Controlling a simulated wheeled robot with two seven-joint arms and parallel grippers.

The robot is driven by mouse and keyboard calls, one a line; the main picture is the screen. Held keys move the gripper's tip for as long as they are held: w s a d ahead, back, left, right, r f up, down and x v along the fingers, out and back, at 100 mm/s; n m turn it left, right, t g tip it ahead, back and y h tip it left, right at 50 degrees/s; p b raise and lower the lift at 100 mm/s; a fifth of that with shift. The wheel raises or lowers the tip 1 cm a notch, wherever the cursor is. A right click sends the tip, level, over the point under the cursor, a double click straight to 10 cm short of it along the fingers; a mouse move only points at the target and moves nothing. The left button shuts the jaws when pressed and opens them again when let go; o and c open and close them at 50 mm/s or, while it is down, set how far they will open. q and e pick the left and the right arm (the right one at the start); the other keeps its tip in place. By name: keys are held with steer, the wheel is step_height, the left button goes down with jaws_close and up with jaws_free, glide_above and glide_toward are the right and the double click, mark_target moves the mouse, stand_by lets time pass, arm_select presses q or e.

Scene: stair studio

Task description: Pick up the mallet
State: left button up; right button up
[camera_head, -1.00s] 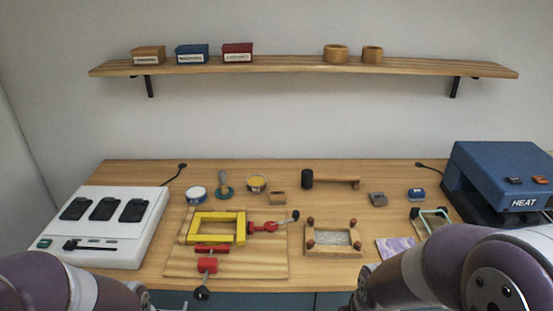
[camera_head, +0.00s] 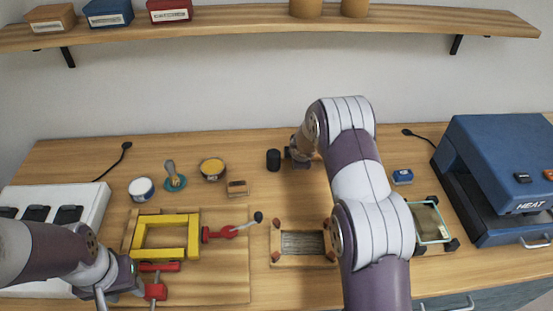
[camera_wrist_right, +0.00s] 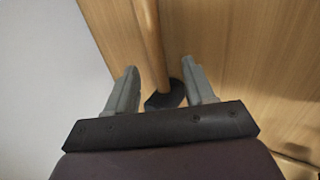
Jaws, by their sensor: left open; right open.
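The mallet has a black head (camera_head: 273,160), which shows at the back middle of the table in the head view. My right gripper (camera_head: 297,154) and arm hide its handle there. In the right wrist view the pale wooden handle (camera_wrist_right: 151,40) runs between the two open fingers of my right gripper (camera_wrist_right: 159,78), apart from both. The black head (camera_wrist_right: 166,97) lies close to the gripper's palm side. My left gripper (camera_head: 121,289) is open at the lower left, near the red clamp handle (camera_head: 155,291), away from the mallet.
A yellow frame with red clamps (camera_head: 150,252) lies on a board at left. A small wooden frame (camera_head: 303,243) sits front middle. Tins, a stamp and a small block (camera_head: 237,188) stand left of the mallet. A blue heat press (camera_head: 500,165) stands at right. A shelf (camera_head: 230,20) spans the wall.

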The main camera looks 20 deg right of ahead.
steer(key=shift+w+d+f+p, duration=0.3)
steer(key=shift+w+f, duration=0.1)
steer(key=shift+f, duration=0.1)
steer(key=shift+w+d+f+p, duration=0.3)
steer(key=shift+w+f, duration=0.1)
steer(key=shift+f, duration=0.45)
steer(key=shift+w+f, duration=0.15)
steer(key=shift+w, duration=0.05)
steer(key=shift+c, duration=0.3)
jaws_close()
arm_select(q)
steer(key=shift+s+d+r, duration=0.15)
steer(key=shift+s+r, duration=0.05)
steer(key=shift+r, duration=0.35)
steer(key=shift+s+d+r, duration=0.1)
steer(key=shift+s+r, duration=0.05)
steer(key=shift+r, duration=0.35)
